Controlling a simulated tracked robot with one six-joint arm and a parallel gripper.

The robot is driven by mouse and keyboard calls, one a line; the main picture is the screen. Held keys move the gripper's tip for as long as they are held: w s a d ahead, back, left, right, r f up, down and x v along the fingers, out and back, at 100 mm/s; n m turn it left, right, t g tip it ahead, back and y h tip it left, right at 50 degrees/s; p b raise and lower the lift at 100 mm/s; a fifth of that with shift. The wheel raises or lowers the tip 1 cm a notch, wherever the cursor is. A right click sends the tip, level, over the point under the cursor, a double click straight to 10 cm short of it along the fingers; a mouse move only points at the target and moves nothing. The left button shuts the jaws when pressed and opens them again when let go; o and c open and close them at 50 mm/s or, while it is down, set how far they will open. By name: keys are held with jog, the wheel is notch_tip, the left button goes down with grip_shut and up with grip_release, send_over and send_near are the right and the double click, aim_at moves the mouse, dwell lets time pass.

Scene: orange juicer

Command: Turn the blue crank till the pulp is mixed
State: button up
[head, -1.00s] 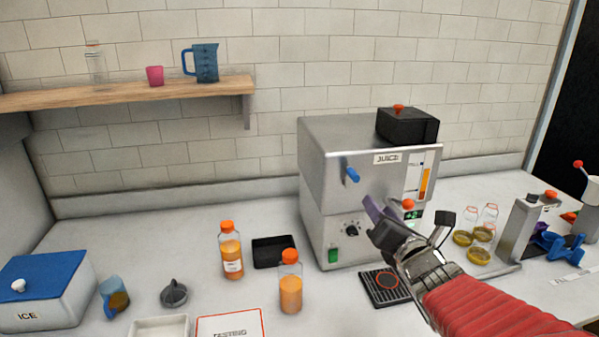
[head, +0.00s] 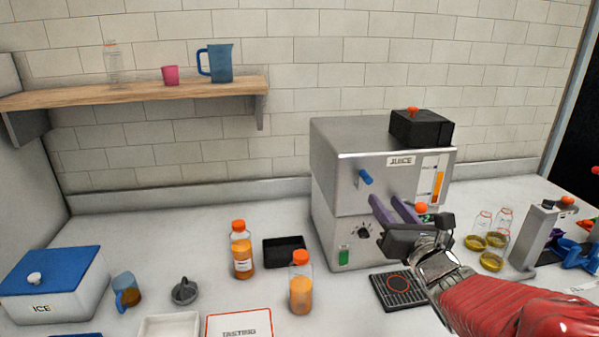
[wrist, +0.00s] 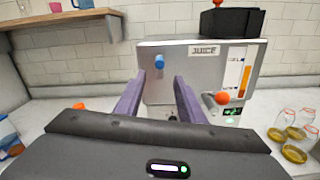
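The blue crank (head: 366,178) sticks out from the upper front of the grey juicer (head: 335,215); it also shows in the wrist view (wrist: 159,62). The juicer's gauge (head: 438,180) shows an orange column with a red part at its lower end in the head view. My gripper (head: 390,206) is open and empty, its two purple fingers pointing at the machine's front. It is below and to the right of the crank in the head view, apart from it. In the wrist view the crank shows between the fingers, beyond their tips. Pulp inside the machine is hidden.
A red-orange knob (head: 421,208) is close by my right finger. A black dial (head: 362,231) and green switch (head: 344,257) are lower on the front. A drip tray (head: 397,291) lies below. Orange-capped bottles (head: 242,252) stand left, jars (head: 483,222) right.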

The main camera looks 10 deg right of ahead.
aim_at(371, 184)
jog(key=w, duration=1.2)
jog(key=shift+w, duration=0.2)
jog(key=shift+c, duration=0.5)
